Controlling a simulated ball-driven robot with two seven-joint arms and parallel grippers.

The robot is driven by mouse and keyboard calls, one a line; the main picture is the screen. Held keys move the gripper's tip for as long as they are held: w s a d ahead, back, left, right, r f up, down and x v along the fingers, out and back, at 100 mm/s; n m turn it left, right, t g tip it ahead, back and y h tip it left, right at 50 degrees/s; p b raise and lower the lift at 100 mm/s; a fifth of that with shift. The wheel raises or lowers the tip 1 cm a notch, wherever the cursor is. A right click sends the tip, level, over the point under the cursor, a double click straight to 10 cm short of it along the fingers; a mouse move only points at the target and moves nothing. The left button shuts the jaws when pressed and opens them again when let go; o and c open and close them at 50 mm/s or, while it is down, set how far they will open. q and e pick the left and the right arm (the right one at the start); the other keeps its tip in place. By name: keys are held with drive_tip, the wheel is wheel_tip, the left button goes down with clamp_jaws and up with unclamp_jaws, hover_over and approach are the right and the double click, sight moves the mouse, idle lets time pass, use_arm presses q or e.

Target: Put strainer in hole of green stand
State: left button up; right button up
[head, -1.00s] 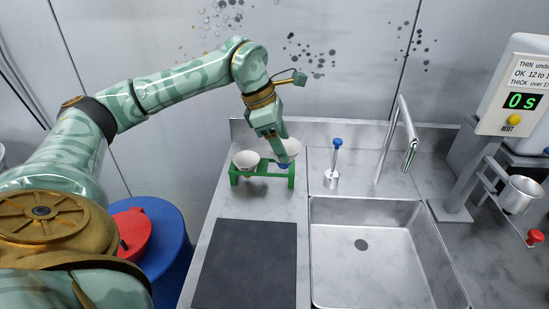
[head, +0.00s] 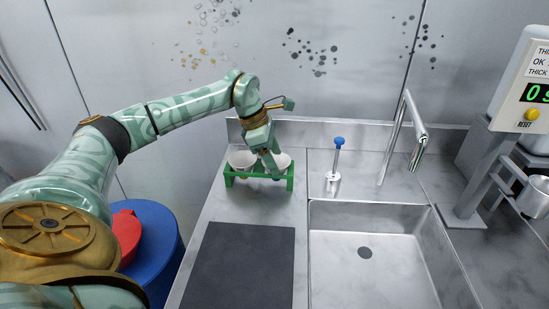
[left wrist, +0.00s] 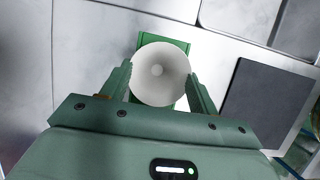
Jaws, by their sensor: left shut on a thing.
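The green stand (head: 232,180) stands on the counter by the back wall. In the left wrist view the strainer (left wrist: 160,73) is between both fingers, with the stand (left wrist: 179,45) beneath. My right gripper is not in view.
A dark mat (head: 243,265) lies on the counter in front of the stand. The sink (head: 370,265) is to the right, with a blue-topped tool (head: 338,142) and a tap (head: 417,135) behind it. A timer post (head: 490,170) stands at far right.

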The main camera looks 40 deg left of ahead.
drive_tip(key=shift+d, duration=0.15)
use_arm(q)
drive_tip(key=shift+f, duration=0.25)
drive_tip(key=shift+s+d+f, duration=0.1)
drive_tip(key=shift+s+f, duration=0.1)
drive_tip(key=shift+f, duration=0.2)
drive_tip(key=o, duration=0.9)
drive_tip(key=shift+f, duration=0.1)
drive_tip(key=shift+o, duration=0.2)
drive_tip(key=shift+w, duration=0.25)
drive_tip(key=p+v, duration=0.4)
drive_tip(key=v, duration=0.9)
drive_tip(key=shift+r, duration=0.3)
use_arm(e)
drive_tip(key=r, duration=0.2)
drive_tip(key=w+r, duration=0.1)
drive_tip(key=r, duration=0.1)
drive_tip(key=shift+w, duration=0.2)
